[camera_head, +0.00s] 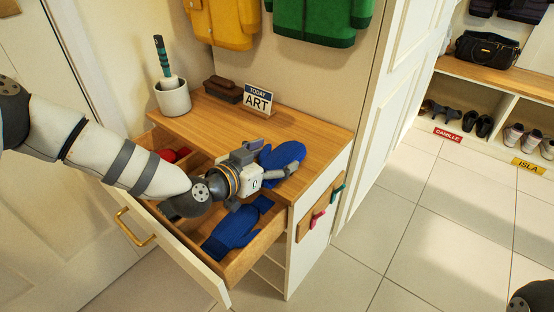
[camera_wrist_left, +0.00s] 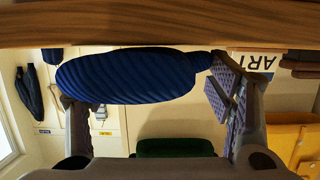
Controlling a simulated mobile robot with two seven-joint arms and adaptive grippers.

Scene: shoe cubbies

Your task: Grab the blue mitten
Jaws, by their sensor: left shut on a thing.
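A blue mitten (camera_head: 287,156) is at the front right part of the wooden cabinet top. My left gripper (camera_head: 271,160) reaches it from the left, with its fingers on either side, and is shut on it. In the left wrist view the ribbed dark blue mitten (camera_wrist_left: 130,77) spans the space between the left gripper's fingers (camera_wrist_left: 155,98). Whether it touches the cabinet top is unclear. My right gripper is not in view.
Below is the open drawer (camera_head: 262,243), holding a folded blue knit item (camera_head: 233,231) and a red item (camera_head: 181,154). A white pot (camera_head: 173,99), a brown box (camera_head: 222,89) and an ART sign (camera_head: 258,99) stand on the cabinet (camera_head: 318,132). Coats hang above.

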